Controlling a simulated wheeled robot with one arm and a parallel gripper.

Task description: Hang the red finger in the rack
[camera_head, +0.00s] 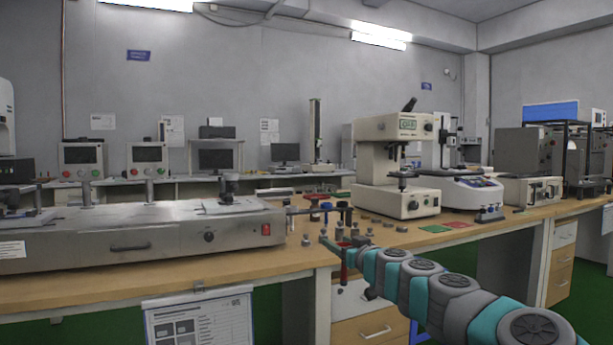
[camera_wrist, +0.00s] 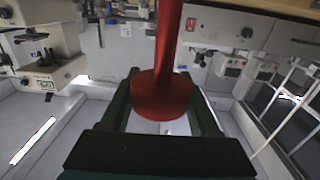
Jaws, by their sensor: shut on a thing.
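The red finger (camera_head: 344,267) hangs below the end of my arm in the head view, in front of the table's front edge. In the wrist view the red finger (camera_wrist: 163,93) is a red rod with a wide rounded end, between the dark green jaws of my gripper (camera_wrist: 165,80). My gripper (camera_head: 333,243) is shut on it. What looks like the rack (camera_head: 326,209) is a small dark bar with fittings on the table, behind my gripper, with red and blue parts around it. Its slots are too small to make out.
A long metal machine (camera_head: 150,235) fills the left of the wooden table (camera_head: 270,262). A beige microscope (camera_head: 400,165) stands behind and right of my gripper. Small metal discs and a green mat (camera_head: 433,229) lie on the table nearby. Open space lies before the table.

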